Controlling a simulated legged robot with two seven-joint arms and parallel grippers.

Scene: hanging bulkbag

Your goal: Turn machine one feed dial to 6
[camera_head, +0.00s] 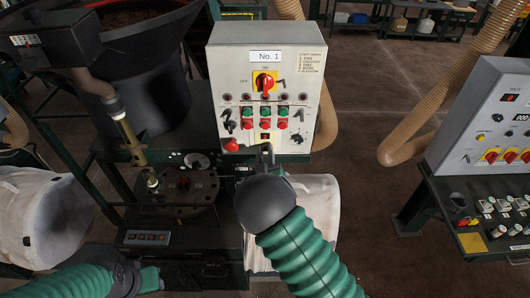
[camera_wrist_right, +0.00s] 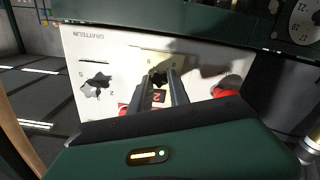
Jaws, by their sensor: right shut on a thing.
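The No. 1 machine's control panel (camera_head: 238,75) stands upright in the middle of the head view. My right gripper (camera_head: 266,150) is at its lower middle, its jaws shut on a small dark lobed knob (camera_wrist_right: 157,77) on a pale yellow plate. The fingers and wrist hide most of this knob in the head view. In the upside-down right wrist view, a small red display (camera_wrist_right: 157,97) beside the knob reads 2. Another black lobed dial (camera_wrist_right: 97,85) with numbers around it sits beside the gripper, untouched. Part of my left arm (camera_head: 125,272) is low left; its fingertips are not clear.
A red mushroom button (camera_head: 231,145) sticks out close beside the gripper. Green and red buttons and a red-on-yellow main switch (camera_head: 265,83) are above. A dark hopper (camera_head: 150,75) stands to the left, a second console (camera_head: 480,120) to the right.

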